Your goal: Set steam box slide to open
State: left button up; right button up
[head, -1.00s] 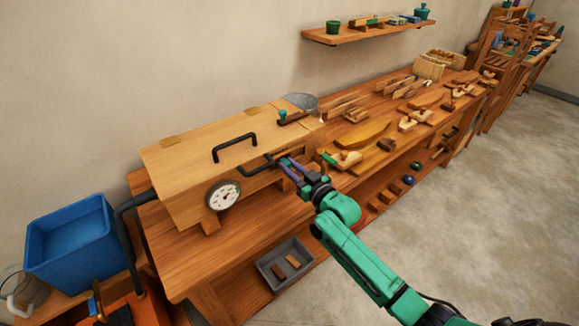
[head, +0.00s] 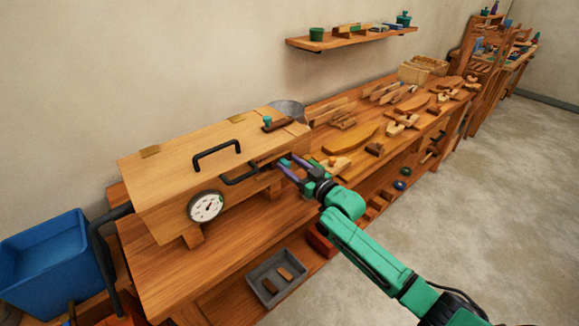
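The wooden steam box (head: 165,180) stands on the near end of the bench, its lid down. A small dark wooden slide (head: 278,125) with a teal knob (head: 267,119) lies on the top of the box at its right end. I cannot tell from its look whether it is open or shut. My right gripper (head: 287,162) is beside the right end of the box, below the slide and apart from it. Its purple fingers are spread with nothing seen between them. My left gripper is not in view.
A black handle (head: 217,147) is on the lid and another (head: 240,178) on the front, above a round dial (head: 205,206). Wooden pieces and tools crowd the bench to the right. A grey tray (head: 262,297) sits low in front; a blue bin (head: 45,255) stands left.

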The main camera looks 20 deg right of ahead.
jog(key=shift+s+a, duration=0.1)
jog(key=shift+s, duration=0.1)
jog(key=b+v, duration=0.2)
jog(key=v, duration=1.2)
jog(key=shift+f, duration=0.1)
